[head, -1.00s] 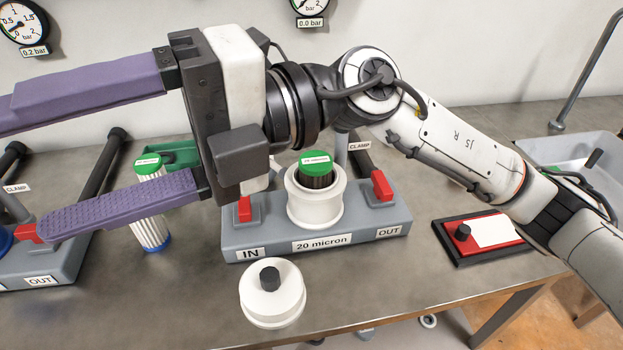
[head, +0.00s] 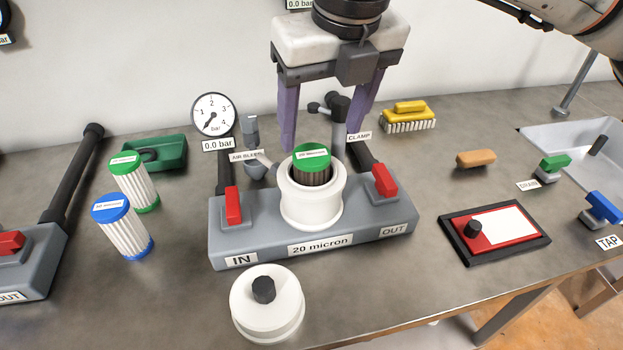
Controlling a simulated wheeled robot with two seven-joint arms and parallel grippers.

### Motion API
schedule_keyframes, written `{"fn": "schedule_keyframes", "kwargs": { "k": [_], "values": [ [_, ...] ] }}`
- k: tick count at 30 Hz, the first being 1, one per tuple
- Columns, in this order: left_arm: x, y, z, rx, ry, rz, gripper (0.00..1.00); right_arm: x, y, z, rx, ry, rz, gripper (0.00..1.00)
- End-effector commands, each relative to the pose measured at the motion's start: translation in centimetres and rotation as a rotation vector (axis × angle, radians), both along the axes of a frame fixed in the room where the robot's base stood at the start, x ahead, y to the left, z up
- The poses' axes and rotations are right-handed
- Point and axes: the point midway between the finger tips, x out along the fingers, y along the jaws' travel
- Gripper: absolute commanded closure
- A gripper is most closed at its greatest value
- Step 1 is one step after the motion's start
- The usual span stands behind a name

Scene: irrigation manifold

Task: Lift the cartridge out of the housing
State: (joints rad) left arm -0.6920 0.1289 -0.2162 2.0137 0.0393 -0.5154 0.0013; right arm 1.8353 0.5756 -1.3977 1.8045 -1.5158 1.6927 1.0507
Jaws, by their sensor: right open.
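The cartridge (head: 312,160) has a green labelled cap and a dark pleated body. It stands upright in the white round housing (head: 311,205) with its top above the rim; its lower part is hidden inside. The housing sits on the grey manifold base (head: 240,235) marked IN, 20 micron and OUT. My right gripper (head: 323,138) points down with its purple fingers spread wide, above and seemingly behind the cartridge. It is empty and apart from the cartridge. My left gripper is not in the head view.
The white lid (head: 268,302) with a black knob lies in front of the base. Red-handled valves (head: 232,206) flank the housing. Green-capped (head: 134,183) and blue-capped (head: 122,226) cartridges stand left. A pressure gauge (head: 212,116) stands behind.

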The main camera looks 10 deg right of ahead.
Motion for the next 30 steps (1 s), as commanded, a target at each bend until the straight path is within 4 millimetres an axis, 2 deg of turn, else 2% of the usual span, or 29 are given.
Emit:
{"fn": "schedule_keyframes", "kwargs": {
  "k": [12,21,30],
  "values": [
    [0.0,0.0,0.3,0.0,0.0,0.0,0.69,1.4,0.9,-5.0,0.001,0.002,0.001,0.33],
    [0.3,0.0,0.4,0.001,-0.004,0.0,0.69,1.6,0.9,-5.3,0.003,0.0,0.002,0.34],
    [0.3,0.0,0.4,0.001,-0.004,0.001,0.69,1.6,0.9,-5.3,0.003,0.0,0.002,0.85]
  ]
}}
